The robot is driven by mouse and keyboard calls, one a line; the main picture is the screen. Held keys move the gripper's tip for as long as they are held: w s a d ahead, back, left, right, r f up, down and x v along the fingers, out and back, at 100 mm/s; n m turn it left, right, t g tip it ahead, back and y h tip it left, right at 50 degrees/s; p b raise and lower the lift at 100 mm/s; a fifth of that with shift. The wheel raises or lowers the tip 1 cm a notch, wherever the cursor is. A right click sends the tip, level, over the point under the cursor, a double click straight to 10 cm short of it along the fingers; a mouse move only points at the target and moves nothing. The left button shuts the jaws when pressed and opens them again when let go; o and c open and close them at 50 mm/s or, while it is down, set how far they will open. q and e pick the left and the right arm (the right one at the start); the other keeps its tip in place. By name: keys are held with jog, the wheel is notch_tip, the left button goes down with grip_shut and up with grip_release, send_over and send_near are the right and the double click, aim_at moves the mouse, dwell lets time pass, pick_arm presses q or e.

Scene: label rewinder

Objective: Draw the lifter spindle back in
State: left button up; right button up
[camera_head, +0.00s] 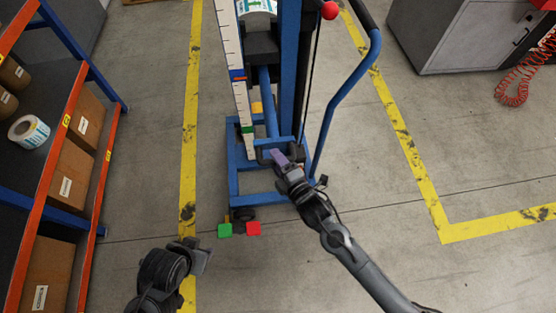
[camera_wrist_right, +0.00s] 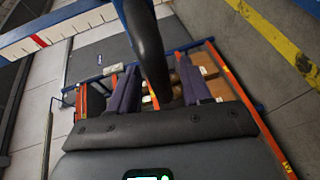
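The blue lifter (camera_head: 287,75) stands upright at top centre in the head view, with a label roll (camera_head: 258,6) at its top edge. I cannot make out the spindle for certain. My right gripper (camera_head: 278,157) is over the lifter's lower front. In the right wrist view, its two purple fingers (camera_wrist_right: 158,92) are spread apart, with a dark curved bar (camera_wrist_right: 147,45) passing between them. I cannot tell whether the bar lies within their grip depth. My left gripper (camera_head: 199,257) is low at left centre, away from the lifter; its fingers are not clear.
A blue tubular handle (camera_head: 376,48) arcs along the lifter's right side, near a red knob (camera_head: 329,10). An orange shelf rack (camera_head: 66,122) with boxes stands at left.

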jog(key=shift+w, duration=0.1)
jog(key=p+v, duration=0.2)
jog(key=v, duration=0.9)
jog(key=shift+p, duration=0.3)
jog(key=shift+w, duration=0.1)
